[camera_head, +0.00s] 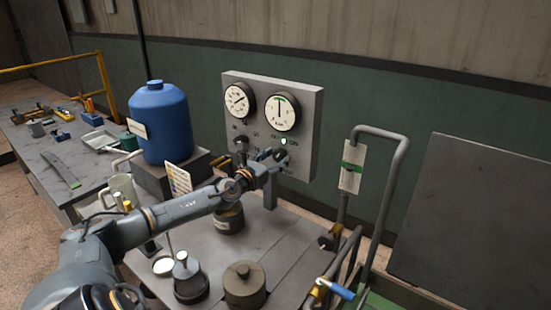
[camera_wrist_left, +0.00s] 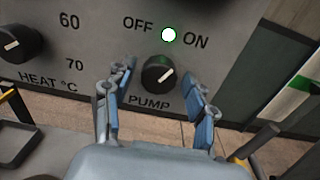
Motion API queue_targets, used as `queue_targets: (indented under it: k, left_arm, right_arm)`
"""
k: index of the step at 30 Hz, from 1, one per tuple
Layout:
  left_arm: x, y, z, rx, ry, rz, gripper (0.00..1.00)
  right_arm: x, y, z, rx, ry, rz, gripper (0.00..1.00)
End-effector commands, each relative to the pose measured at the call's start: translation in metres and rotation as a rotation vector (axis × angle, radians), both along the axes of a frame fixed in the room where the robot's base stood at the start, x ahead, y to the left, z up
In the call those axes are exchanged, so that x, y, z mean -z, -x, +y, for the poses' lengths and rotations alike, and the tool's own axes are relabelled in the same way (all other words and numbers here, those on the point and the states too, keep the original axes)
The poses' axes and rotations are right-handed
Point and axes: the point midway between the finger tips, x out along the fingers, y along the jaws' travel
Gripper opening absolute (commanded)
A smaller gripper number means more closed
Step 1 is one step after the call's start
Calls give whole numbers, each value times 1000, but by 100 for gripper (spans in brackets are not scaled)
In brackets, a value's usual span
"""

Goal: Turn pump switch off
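The pump switch (camera_wrist_left: 158,74) is a round black knob with a white pointer line, on a grey control panel (camera_head: 308,130). In the left wrist view its line slants up to the right, toward the ON label, and a white lamp with a green rim (camera_wrist_left: 168,35) shows above it between OFF and ON. My left gripper (camera_wrist_left: 158,92) is open, with its blue-padded fingers on either side of the knob and apart from it. In the head view the left gripper (camera_head: 268,160) is in front of the panel's lower part and partly hides the knobs. My right gripper is not in view.
A heat knob (camera_wrist_left: 18,44) sits left of the pump switch. Two gauges, the left one (camera_head: 238,99) and the right one (camera_head: 283,111), are above. A blue tank (camera_head: 160,122) stands left of the panel. A bent pipe (camera_head: 392,185) stands to the right. Lidded pots (camera_head: 245,285) stand on the table.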

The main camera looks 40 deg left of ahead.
Motion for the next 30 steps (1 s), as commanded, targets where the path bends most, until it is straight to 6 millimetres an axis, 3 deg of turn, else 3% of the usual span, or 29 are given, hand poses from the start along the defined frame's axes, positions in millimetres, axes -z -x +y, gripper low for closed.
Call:
queue_targets:
  k: [1,6,17,30]
  left_arm:
    - [0,0,0,0,0,0,39]
    - [0,0,0,0,0,0,7]
    - [-1,0,0,-1,55,-9,7]
    - [0,0,1,-1,394,-45,7]
  right_arm:
    - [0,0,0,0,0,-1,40]
    - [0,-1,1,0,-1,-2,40]
    - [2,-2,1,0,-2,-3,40]
    - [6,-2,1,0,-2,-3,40]
